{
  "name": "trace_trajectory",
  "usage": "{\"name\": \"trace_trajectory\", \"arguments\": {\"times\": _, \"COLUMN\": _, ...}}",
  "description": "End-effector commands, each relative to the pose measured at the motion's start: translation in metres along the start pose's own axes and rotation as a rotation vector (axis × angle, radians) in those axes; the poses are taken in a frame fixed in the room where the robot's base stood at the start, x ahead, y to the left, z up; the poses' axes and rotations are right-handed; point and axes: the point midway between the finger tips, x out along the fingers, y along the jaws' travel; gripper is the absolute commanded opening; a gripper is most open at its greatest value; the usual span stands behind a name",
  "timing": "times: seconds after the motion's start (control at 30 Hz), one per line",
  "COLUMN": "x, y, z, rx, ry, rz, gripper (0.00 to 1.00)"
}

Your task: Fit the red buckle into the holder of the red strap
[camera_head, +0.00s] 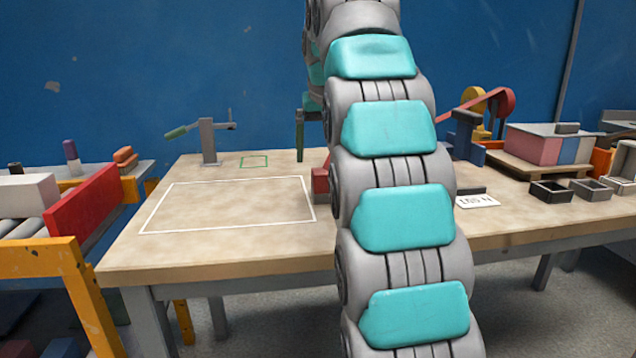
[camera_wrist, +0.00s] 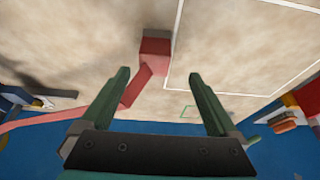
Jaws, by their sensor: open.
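The red buckle (camera_head: 320,186) is a small red block on the table, partly hidden by my arm in the head view. In the wrist view the buckle (camera_wrist: 156,46) lies beyond my fingertips, near a corner of the white outline. The red strap (camera_wrist: 137,88) runs from it towards the lower left, passing beside my left finger. In the head view the strap (camera_head: 455,112) rises to a red reel at the right. I cannot clearly identify the holder; a blue-grey upright (camera_head: 466,135) stands near the strap.
A white-outlined rectangle (camera_head: 230,205) on the table is empty. A clamp (camera_head: 208,142) with a green handle and a small green-outlined square (camera_head: 253,161) are at the back.

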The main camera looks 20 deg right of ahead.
Motion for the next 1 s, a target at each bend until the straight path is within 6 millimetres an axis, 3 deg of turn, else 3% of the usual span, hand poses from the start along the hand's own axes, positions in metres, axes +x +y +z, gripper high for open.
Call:
{"name": "trace_trajectory", "arguments": {"times": 0.47, "x": 0.032, "y": 0.004, "z": -0.001, "rx": 0.001, "ry": -0.002, "rz": 0.000, "gripper": 0.95}}
{"name": "trace_trajectory", "arguments": {"times": 0.73, "x": 0.067, "y": 0.009, "z": -0.003, "rx": 0.001, "ry": -0.006, "rz": 0.000, "gripper": 0.95}}
{"name": "trace_trajectory", "arguments": {"times": 1.0, "x": 0.073, "y": 0.008, "z": -0.005, "rx": 0.000, "ry": 0.001, "rz": 0.000, "gripper": 0.95}}
